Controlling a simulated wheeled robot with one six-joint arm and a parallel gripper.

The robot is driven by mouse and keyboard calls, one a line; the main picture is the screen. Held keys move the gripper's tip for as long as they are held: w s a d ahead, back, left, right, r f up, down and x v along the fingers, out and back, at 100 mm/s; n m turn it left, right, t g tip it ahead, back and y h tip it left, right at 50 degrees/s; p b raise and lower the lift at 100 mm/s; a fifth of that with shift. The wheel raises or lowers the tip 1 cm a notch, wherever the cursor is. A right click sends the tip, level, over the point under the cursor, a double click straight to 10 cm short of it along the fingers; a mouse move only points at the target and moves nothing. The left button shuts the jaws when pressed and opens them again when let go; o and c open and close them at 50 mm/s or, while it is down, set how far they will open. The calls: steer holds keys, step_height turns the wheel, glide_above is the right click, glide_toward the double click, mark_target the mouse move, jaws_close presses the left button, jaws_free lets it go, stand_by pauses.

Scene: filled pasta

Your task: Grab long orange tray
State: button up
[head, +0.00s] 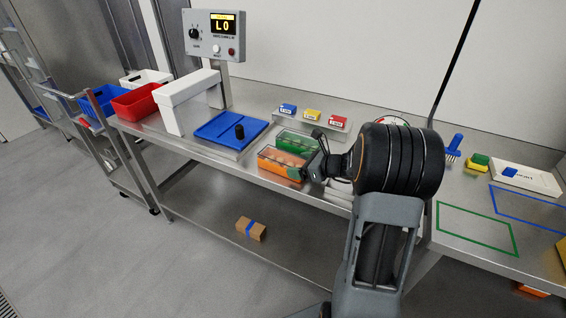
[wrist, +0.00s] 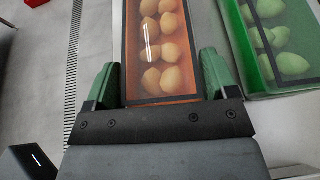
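The long orange tray (head: 268,175) stands near the front edge of the steel bench in the head view and holds several pale orange filled pieces. In the wrist view the orange tray (wrist: 172,99) lies lengthwise ahead of my gripper (wrist: 158,80). My gripper's green fingers stand apart on either side of its near end. I cannot tell whether they touch its sides. In the head view my gripper (head: 306,160) is at the tray's right end, and my arm hides part of that area.
A green tray (head: 288,139) with green pieces lies beside the orange one, close to the right finger in the wrist view (wrist: 252,82). A blue board (head: 222,128) with a black knob lies to the left. Blue, yellow and red blocks (head: 312,115) sit behind.

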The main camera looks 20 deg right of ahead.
steer(key=c, duration=0.6)
